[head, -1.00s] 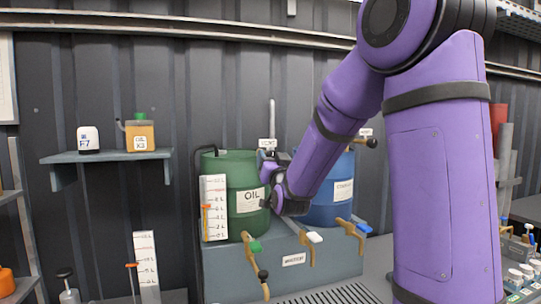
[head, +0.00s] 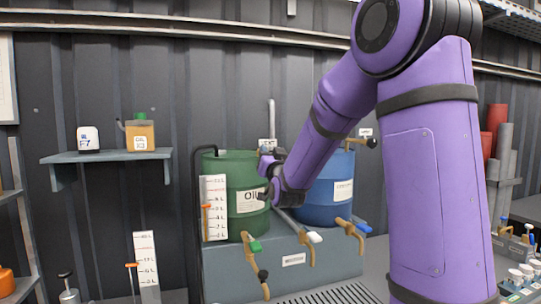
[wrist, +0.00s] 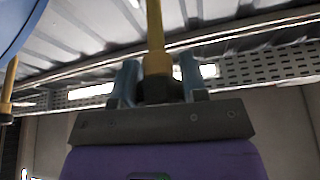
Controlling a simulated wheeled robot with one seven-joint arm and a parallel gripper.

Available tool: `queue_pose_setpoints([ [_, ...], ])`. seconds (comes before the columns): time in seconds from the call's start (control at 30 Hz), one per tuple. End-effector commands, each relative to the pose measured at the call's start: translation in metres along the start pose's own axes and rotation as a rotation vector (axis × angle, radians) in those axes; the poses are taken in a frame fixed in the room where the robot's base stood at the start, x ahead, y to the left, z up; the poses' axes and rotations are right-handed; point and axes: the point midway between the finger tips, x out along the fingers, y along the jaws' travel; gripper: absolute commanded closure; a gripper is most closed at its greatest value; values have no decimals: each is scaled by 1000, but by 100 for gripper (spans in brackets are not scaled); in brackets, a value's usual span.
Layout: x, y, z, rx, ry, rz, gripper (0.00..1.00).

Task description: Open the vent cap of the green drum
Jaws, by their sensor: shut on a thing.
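The green drum (head: 238,170), with its OIL label, stands on a grey-blue stand in the head view. My gripper (head: 266,168) is at the drum's upper right side, in front of its rim. In the wrist view, my gripper (wrist: 157,82) has its two blue-grey fingers closed on a yellow bar (wrist: 155,40) that runs upward between them. I cannot tell from the pictures whether this bar belongs to the vent cap. The vent cap is not clearly visible in the head view; my gripper and wrist cover that part of the drum top.
A blue drum (head: 325,190) stands close on the right, with a brass fitting (head: 369,143) on top. A level gauge (head: 214,208) stands before the green drum. A black hose (head: 195,200) runs at its left.

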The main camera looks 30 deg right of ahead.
Motion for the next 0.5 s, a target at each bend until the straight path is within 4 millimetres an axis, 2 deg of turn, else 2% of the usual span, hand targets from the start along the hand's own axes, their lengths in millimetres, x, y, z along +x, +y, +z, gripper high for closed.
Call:
queue_pose_setpoints([
  [0.27,0,0,0,-78,-1,-32,84],
  [0.5,0,-2,0,-245,-1,-102,84],
])
